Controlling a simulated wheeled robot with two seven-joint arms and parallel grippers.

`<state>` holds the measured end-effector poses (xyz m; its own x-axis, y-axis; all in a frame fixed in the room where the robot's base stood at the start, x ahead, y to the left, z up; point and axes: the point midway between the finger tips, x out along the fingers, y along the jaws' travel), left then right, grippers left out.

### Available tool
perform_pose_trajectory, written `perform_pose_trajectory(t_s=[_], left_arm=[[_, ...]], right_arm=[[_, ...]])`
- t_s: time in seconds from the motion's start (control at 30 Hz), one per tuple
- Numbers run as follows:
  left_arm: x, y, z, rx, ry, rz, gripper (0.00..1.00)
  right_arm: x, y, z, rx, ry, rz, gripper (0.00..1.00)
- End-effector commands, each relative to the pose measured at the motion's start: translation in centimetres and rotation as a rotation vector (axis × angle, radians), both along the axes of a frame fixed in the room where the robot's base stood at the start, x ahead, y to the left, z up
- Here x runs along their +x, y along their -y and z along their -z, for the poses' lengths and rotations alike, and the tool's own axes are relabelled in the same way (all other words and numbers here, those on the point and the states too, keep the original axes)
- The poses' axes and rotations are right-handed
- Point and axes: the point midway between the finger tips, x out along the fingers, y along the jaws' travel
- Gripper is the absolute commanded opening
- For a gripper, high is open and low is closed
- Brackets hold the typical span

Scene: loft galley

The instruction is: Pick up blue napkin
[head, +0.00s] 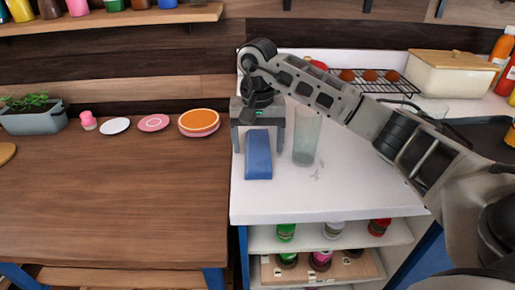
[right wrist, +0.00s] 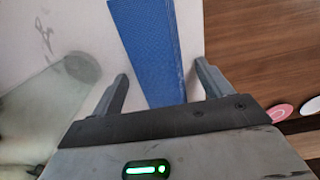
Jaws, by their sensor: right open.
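The blue napkin (head: 258,157) is a folded blue strip on the white counter, near its left edge. In the right wrist view the napkin (right wrist: 148,40) runs between the two fingers, with a gap on either side. My right gripper (head: 257,148) is open above the far part of the napkin. Its fingers also show spread apart in the right wrist view (right wrist: 164,85). I cannot tell how high the fingertips are above the counter. My left gripper is not in view.
A clear glass (head: 306,138) stands just right of the napkin, close to the gripper. A wire rack (head: 372,84) and a cream box (head: 452,75) are at the back right. A wooden table (head: 110,200) with small plates is left. The white counter's (head: 330,195) front is clear.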

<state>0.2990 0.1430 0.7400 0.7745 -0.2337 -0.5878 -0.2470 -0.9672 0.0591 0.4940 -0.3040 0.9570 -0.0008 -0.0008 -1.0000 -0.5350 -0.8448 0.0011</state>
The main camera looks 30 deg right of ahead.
Motion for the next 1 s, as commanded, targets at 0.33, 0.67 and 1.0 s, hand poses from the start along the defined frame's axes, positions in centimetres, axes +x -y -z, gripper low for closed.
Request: perform_pose_trajectory(t_s=[0.33,0.67,1.0], left_arm=[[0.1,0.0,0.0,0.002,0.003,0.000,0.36],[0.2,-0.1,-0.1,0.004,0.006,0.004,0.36],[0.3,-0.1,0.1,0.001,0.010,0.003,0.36]], right_arm=[[0.0,0.0,0.3,0.002,0.001,0.000,0.59],[0.0,0.0,0.3,0.002,0.001,0.000,0.30],[0.1,0.0,-3.9,0.002,0.007,0.000,0.30]])
